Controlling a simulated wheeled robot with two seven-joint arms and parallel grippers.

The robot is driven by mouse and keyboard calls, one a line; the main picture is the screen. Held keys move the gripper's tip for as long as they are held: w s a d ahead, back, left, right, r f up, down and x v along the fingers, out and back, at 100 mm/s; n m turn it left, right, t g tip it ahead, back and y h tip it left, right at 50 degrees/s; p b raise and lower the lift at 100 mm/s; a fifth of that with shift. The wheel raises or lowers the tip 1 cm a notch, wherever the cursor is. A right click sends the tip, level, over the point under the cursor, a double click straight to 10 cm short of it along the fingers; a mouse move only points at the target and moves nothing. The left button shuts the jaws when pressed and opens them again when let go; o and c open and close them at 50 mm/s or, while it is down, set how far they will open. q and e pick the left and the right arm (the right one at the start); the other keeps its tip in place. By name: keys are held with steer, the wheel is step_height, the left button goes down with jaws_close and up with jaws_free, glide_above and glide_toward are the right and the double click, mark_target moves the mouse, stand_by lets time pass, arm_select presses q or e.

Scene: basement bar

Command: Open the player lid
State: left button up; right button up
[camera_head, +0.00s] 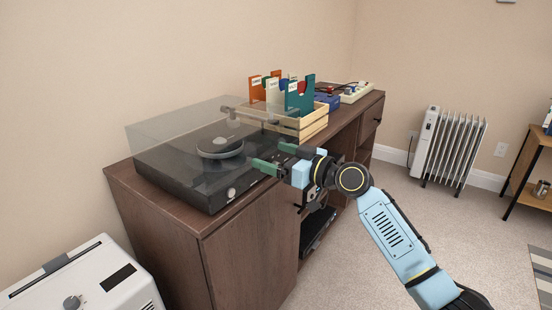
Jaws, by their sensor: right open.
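A black record player (205,185) sits on the near end of a dark wooden cabinet. Its clear lid (180,127) appears closed over the platter. My right gripper (272,157) is at the right front side of the player, close to the lid's right edge. Its two green fingers are spread apart, with nothing seen between them. I cannot tell whether a finger touches the lid. My left gripper is out of view.
A wooden crate (313,127) with colored record dividers stands on the cabinet (140,186) just behind the player. A white boxy appliance (84,283) is at the lower left. A radiator (449,148) stands by the far wall. The carpet at right is mostly clear.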

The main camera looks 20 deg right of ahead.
steer(key=shift+w, duration=0.1)
steer(key=c, duration=1.4)
